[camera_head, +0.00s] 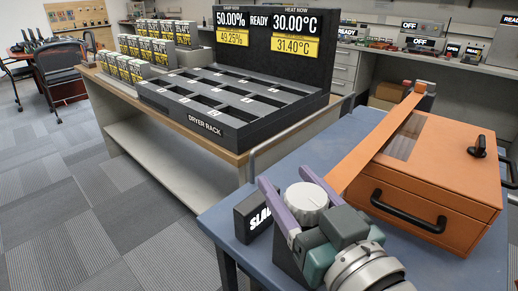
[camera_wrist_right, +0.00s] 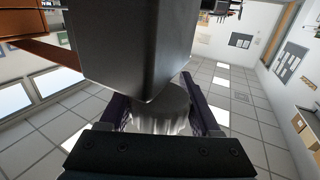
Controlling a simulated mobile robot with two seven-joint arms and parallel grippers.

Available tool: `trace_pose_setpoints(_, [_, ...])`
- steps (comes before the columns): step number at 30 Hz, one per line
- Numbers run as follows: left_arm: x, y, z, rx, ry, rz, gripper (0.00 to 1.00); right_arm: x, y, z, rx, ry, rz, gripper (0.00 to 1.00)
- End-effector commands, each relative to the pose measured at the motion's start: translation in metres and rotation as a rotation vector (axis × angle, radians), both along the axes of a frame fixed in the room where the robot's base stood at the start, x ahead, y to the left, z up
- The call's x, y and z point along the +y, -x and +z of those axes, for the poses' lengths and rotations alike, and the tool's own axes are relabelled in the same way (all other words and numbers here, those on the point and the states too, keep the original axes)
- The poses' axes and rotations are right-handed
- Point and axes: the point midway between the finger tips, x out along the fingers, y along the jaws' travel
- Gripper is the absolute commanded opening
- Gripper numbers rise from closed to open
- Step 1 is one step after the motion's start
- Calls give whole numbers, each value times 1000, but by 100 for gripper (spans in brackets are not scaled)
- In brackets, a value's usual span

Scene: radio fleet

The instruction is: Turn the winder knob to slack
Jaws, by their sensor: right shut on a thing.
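The winder knob (camera_head: 306,196) is a round, pale grey dial with a mark on its top face. It sits near the left edge of the blue table (camera_head: 366,130). A black block with white lettering (camera_head: 251,217), partly hidden and reading "SLA…", stands just left of it. My right gripper (camera_head: 290,190) has its purple fingers on either side of the knob and is shut on it. In the right wrist view the knob (camera_wrist_right: 160,105) shows between the fingers, with a dark grey block (camera_wrist_right: 140,45) in front. My left gripper is not in view.
An orange box (camera_head: 440,160) with a black handle stands right of the knob, with an orange strip (camera_head: 370,150) beside it. A dryer rack (camera_head: 225,100) and its display (camera_head: 272,40) stand on another table behind. Grey carpet lies open at left.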

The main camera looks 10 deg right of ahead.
Motion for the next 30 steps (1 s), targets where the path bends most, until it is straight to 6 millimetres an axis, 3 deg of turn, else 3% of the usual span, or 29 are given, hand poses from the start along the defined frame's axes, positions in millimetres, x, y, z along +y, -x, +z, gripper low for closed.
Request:
trace_pose_setpoints(6, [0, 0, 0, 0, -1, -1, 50, 0, 0, 0, 0, 1, 0, 8])
trace_pose_setpoints(21, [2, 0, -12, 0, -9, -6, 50, 8, 2, 0, -8, 4, 249, 8])
trace_pose_setpoints(30, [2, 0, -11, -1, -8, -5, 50, 9, 3, 1, -2, 0, 275, 8])
